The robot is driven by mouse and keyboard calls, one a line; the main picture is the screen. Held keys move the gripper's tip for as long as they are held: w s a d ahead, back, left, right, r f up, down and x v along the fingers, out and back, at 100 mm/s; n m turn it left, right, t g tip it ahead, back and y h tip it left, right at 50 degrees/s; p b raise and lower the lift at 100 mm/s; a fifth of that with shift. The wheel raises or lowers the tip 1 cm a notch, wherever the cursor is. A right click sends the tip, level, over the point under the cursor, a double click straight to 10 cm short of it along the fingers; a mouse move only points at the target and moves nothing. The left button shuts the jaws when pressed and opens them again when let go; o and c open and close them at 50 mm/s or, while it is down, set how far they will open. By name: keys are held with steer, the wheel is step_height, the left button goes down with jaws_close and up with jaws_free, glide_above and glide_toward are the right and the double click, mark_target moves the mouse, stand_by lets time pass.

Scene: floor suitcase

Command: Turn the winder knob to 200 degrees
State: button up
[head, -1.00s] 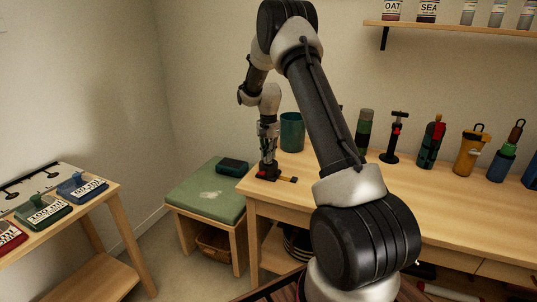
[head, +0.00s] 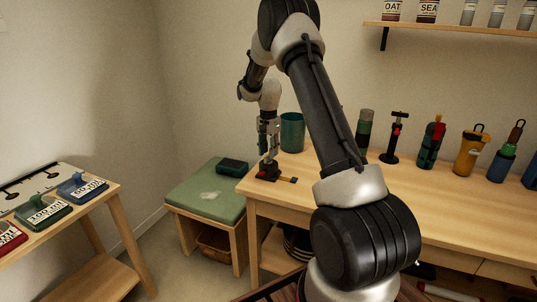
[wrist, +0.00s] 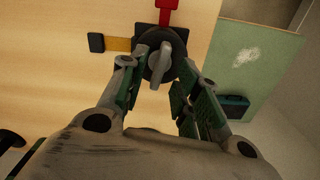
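The winder (head: 284,180) sits on the near left corner of the wooden table. It has a dark round body, a brown bar with a black end and a red part. Its grey winged knob (wrist: 160,64) shows in the wrist view on top of the black disc. My gripper (head: 267,155) points down over the winder. In the wrist view my gripper (wrist: 160,78) is open, with green-padded fingers spread to either side of the knob. Gaps show between the fingers and the knob's wing. The knob is hidden by the fingers in the head view.
A teal cup (head: 292,132) stands just behind my gripper. Several bottles and tools, such as a yellow flask (head: 470,152), line the table's back. A green-topped stool (head: 205,194) with a dark box (head: 232,166) is at left. The table's front is largely clear.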

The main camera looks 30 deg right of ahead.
step_height(320, 180, up, 10)
stand_by(0.3)
steer(key=shift+r, duration=0.1)
